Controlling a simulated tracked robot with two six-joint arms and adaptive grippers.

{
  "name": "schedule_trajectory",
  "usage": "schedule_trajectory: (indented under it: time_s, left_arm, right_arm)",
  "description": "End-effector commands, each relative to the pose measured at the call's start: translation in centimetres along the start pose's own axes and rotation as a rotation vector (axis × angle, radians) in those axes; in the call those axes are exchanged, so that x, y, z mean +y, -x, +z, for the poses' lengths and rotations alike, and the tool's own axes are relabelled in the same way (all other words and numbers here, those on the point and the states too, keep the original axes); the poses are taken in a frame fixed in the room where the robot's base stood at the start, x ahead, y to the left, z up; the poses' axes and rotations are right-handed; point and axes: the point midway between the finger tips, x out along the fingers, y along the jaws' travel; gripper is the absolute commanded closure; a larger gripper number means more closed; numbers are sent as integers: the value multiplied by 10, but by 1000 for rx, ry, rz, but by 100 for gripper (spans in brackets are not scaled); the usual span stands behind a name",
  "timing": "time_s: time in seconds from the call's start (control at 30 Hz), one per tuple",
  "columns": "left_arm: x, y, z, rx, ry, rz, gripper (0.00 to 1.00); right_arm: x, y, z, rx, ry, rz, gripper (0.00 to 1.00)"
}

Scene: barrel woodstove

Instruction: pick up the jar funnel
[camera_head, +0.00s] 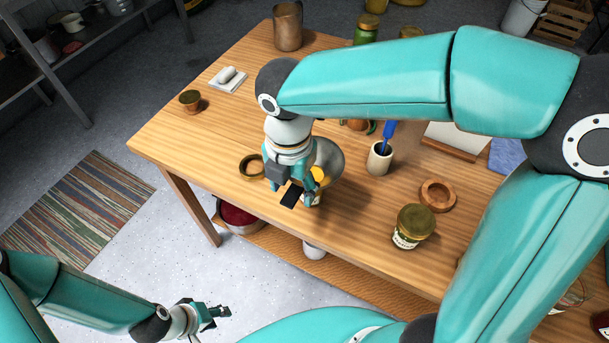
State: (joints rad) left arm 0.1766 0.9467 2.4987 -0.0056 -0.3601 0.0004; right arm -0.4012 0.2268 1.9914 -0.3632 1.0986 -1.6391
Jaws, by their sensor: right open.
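My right gripper (292,193) is open and points down over the middle of the wooden table (190,136). A grey metal rounded piece (331,157), which may be the jar funnel, stands just right of and behind the gripper, partly hidden by it. I cannot tell whether they touch. A small jar with a yellow top (318,175) shows beside the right fingers, partly hidden. A brass-coloured ring or lid (251,167) lies just left of the gripper. My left gripper (217,314) is low at the front left, off the table and away from these things; its opening is unclear.
A cup with a blue-handled tool (379,158), a lidded jar (414,227) and a wooden ring (437,195) stand to the right. A small pot (190,100), a white cloth (228,80) and a metal mug (288,26) are farther left and back. The table's front left is clear.

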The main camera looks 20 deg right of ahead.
Motion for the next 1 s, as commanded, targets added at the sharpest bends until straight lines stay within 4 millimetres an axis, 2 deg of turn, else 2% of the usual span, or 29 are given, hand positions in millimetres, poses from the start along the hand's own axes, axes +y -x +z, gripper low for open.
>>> schedule_trajectory:
  time_s: [0.1, 0.2, 0.43, 0.8, 1.0]
  left_arm:
    - [0, 0, 0, 0, 0, 0, 60]
    - [0, -1, 0, 0, 0, 0, 60]
    - [0, -1, 0, 0, 0, 0, 60]
    - [0, -1, 0, 0, 0, 0, 60]
    - [0, -1, 0, 0, 0, 0, 60]
  right_arm:
    - [-1, -17, 1, 0, 0, -3, 42]
    - [-1, -24, 1, 0, -1, -1, 42]
    - [0, -26, 1, 0, -1, 1, 42]
    - [0, -25, 1, -1, -1, 1, 100]
    - [0, -25, 1, -1, 0, 1, 100]
